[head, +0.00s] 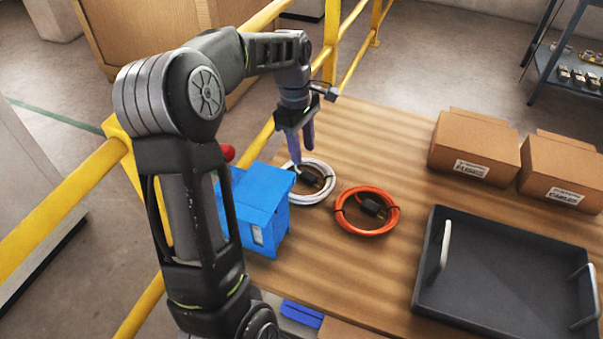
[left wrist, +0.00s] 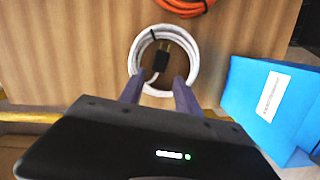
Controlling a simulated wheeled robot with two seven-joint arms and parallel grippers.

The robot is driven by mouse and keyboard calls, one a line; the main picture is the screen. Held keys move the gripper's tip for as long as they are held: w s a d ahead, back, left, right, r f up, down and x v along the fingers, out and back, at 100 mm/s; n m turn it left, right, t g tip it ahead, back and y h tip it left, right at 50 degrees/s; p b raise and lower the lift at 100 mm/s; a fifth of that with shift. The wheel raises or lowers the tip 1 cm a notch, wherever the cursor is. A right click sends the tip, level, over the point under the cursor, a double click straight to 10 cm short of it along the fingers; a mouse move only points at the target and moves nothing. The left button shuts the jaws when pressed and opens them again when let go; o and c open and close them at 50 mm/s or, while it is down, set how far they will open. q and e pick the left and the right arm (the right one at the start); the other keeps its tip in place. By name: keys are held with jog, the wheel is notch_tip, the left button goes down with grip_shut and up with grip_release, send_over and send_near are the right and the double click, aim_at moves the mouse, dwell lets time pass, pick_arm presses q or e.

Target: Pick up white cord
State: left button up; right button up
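The white cord (head: 322,194) lies coiled on the wooden table in the head view, with a black plug inside its ring. It also shows in the left wrist view (left wrist: 192,50). I cannot tell whether the fingers touch the cord. My right gripper is not in view.
An orange cord (head: 391,222) lies coiled right of the white one. A blue box (head: 262,205) stands close to its left. A black tray (head: 500,275) with metal handles and cardboard boxes (head: 474,147) are farther right. A yellow railing (head: 360,45) runs along the table.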

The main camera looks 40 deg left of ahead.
aim_at(306, 174)
pick_arm(q)
jog(key=shift+d+f, duration=0.1)
jog(key=shift+f, duration=1.25)
jog(key=shift+f, duration=0.1)
jog(key=f, duration=0.5)
jog(key=shift+w+d+b, duration=0.1)
jog(key=shift+d+b, duration=0.25)
jog(key=shift+d, duration=0.05)
jog(key=shift+c, duration=0.3)
grip_shut()
